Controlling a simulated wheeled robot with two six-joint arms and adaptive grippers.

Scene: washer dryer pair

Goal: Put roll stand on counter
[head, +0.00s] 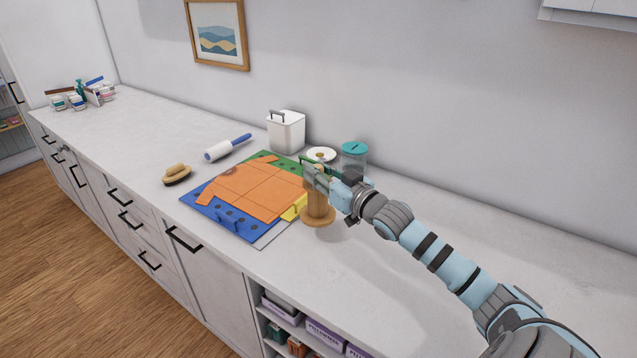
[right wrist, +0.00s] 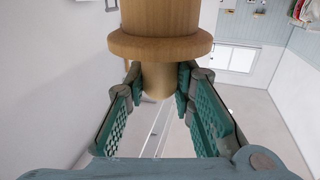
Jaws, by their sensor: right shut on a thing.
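The roll stand (head: 317,213) is a light wooden post with a round base. It is upright over the white counter (head: 405,250), by the front right of the folding board. I cannot tell whether its base touches the counter or hangs just above it. My right gripper (head: 313,172) is shut on the upper part of the roll stand. In the right wrist view, the teal-padded fingers (right wrist: 158,82) are on either side of a narrow wooden part, beside a wider wooden collar of the roll stand (right wrist: 160,45). My left gripper is not in view.
The counter's right side is clear.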

